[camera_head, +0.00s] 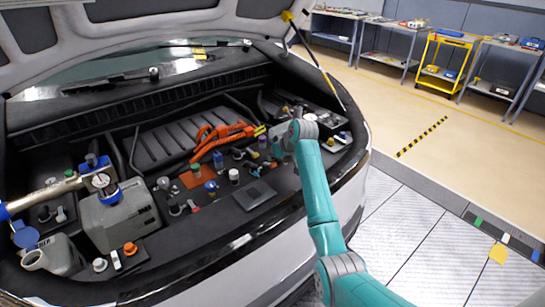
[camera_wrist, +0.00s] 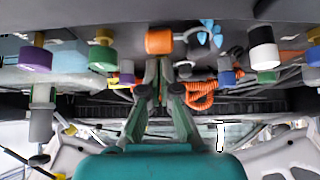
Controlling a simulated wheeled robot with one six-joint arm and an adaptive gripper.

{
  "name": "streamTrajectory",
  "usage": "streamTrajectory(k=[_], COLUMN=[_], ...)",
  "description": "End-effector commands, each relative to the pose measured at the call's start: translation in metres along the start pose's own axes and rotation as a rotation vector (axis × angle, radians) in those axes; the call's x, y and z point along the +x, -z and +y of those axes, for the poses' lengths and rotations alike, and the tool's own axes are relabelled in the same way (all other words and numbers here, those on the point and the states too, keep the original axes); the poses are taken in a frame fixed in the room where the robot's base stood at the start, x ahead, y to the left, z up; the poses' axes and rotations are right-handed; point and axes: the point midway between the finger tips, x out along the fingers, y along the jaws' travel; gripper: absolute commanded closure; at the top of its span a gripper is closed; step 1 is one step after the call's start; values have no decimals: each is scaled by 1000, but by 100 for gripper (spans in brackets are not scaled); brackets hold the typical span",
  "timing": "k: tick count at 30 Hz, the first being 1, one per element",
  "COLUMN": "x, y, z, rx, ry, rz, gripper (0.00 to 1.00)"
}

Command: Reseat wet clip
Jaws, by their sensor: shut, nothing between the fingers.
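My gripper (camera_head: 284,138) is low over the right part of the engine bay, its fingers mostly hidden by my wrist in the head view. In the wrist view my gripper (camera_wrist: 158,72) shows both fingers drawn together, with nothing held. An orange cylindrical fitting (camera_wrist: 159,40) is just beyond the fingertips; I cannot tell if they touch it. I cannot make out which part is the wet clip. Blue clip-like pieces (camera_wrist: 208,32) are right of the orange fitting. A green-and-gold fitting (camera_wrist: 103,50) and a purple-and-yellow one (camera_wrist: 36,52) are to the left.
An orange cable (camera_head: 222,134) runs across the bay. A grey reservoir (camera_head: 118,216) with a gauge stands at left, near an open filler neck (camera_head: 35,260). A black-and-white fitting (camera_wrist: 264,50) is close on the wrist view's right.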

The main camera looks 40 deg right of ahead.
Motion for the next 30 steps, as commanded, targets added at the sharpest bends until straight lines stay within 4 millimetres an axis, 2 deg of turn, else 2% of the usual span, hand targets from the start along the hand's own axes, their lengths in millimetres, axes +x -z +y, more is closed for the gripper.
streamTrajectory(k=[8,22,30], x=[1,-1,-8], y=[-10,-8,-2], z=[0,0,0], rx=[2,1,1], ry=[1,0,-1], rz=[103,112,113], gripper=[100,100,100])
